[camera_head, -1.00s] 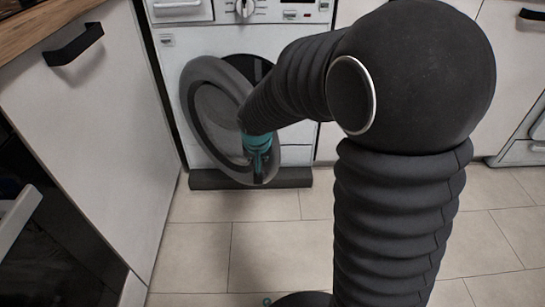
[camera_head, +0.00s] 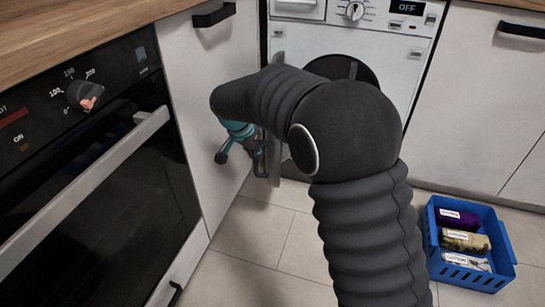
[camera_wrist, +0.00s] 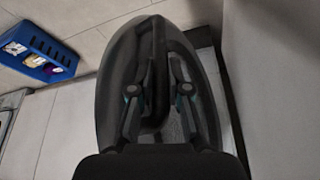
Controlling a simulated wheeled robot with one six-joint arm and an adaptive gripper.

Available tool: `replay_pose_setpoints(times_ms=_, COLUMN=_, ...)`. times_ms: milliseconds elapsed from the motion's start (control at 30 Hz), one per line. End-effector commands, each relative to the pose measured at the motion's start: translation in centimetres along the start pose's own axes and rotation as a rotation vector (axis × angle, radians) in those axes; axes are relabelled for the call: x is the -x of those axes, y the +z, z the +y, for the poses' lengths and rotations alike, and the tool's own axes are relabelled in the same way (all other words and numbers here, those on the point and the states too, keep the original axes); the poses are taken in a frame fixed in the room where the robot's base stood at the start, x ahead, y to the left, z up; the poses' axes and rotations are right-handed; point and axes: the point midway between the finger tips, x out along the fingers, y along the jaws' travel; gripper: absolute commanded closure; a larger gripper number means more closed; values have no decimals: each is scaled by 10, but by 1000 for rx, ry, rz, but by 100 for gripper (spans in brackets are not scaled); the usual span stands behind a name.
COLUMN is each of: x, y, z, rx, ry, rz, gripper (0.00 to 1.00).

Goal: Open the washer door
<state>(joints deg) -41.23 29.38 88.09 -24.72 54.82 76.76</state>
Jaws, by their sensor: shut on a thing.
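The washer (camera_head: 398,80) is at the top middle of the head view, with a dark round drum opening (camera_head: 352,70) partly hidden behind my arm. Its round door (camera_head: 275,160) stands swung out to the left and shows nearly edge-on. In the wrist view the door (camera_wrist: 120,75) is a dark oval ring filling the middle. My gripper (camera_head: 260,163) is at the door's edge, partly hidden by my arm.
An oven (camera_head: 90,150) with a bar handle is on the left, beside a white cabinet (camera_head: 205,95) close to the door and gripper. A blue crate (camera_head: 468,275) with labelled rolled items stands on the floor at right. Floor between is clear.

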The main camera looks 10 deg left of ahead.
Motion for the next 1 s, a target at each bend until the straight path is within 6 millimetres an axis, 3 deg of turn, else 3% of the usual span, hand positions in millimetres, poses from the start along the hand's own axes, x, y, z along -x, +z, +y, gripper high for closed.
replay_pose_setpoints(times_ms=100, x=2, y=4, z=-15, rx=-17, ry=4, rz=3, gripper=100)
replay_pose_setpoints(times_ms=300, x=4, y=8, z=-27, rx=-32, ry=8, rz=4, gripper=100)
replay_pose_setpoints(times_ms=700, x=5, y=10, z=-30, rx=-30, ry=7, rz=6, gripper=100)
replay_pose_setpoints(times_ms=733, x=5, y=10, z=-30, rx=-30, ry=7, rz=6, gripper=81)
replay_pose_setpoints(times_ms=833, x=5, y=10, z=-30, rx=-30, ry=7, rz=5, gripper=59)
replay_pose_setpoints(times_ms=1000, x=5, y=11, z=-30, rx=-29, ry=8, rz=4, gripper=59)
